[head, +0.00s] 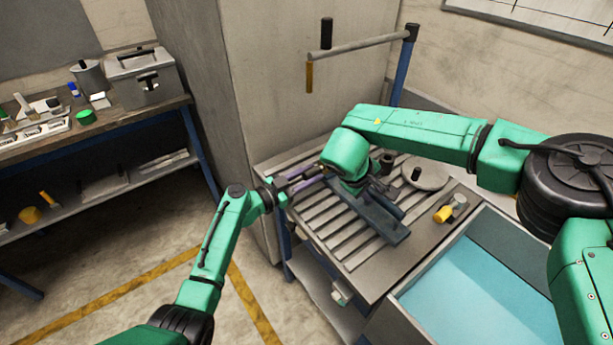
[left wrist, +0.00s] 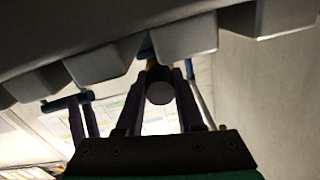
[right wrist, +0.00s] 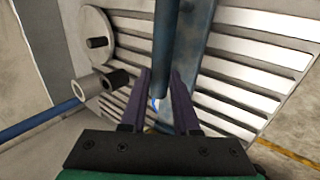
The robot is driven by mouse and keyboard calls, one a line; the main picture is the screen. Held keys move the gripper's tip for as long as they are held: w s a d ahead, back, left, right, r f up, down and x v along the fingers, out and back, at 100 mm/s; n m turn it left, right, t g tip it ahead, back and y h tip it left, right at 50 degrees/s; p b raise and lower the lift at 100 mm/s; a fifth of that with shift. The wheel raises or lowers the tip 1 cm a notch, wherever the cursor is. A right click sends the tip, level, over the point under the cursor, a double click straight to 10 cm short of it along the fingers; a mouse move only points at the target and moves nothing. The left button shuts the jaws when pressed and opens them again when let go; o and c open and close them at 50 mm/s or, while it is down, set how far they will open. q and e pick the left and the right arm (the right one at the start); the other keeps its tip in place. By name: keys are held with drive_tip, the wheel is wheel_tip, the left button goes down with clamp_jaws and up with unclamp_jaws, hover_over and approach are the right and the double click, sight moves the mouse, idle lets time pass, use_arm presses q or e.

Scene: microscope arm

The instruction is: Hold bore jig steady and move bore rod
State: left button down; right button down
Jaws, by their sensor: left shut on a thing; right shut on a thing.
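The bore jig (head: 385,222) is a long blue bar lying on the slatted table top, and it also shows in the right wrist view (right wrist: 196,55). My right gripper (right wrist: 160,85) is above the table, shut on a dark blue round bar (right wrist: 165,45) that appears to belong to the jig. My left gripper (head: 308,184) is at the table's left side. In the left wrist view its purple jaws are shut on a grey round-ended piece (left wrist: 160,93), which appears to be the bore rod. The rod's length is hidden in the head view.
A grey disc (head: 425,173) with a black knob and a yellow-capped piece (head: 443,213) sit on the table. A blue-lined bin (head: 480,290) stands at the front right. A grey cabinet (head: 285,100) rises behind. A side bench (head: 95,130) is at the left.

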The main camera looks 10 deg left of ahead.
use_arm(q)
drive_tip(key=c, duration=0.5)
unclamp_jaws()
drive_tip(key=v, duration=1.2)
use_arm(e)
drive_tip(key=c, duration=0.6)
unclamp_jaws()
use_arm(q)
drive_tip(key=shift+r, duration=0.1)
use_arm(e)
drive_tip(key=shift+r, duration=0.1)
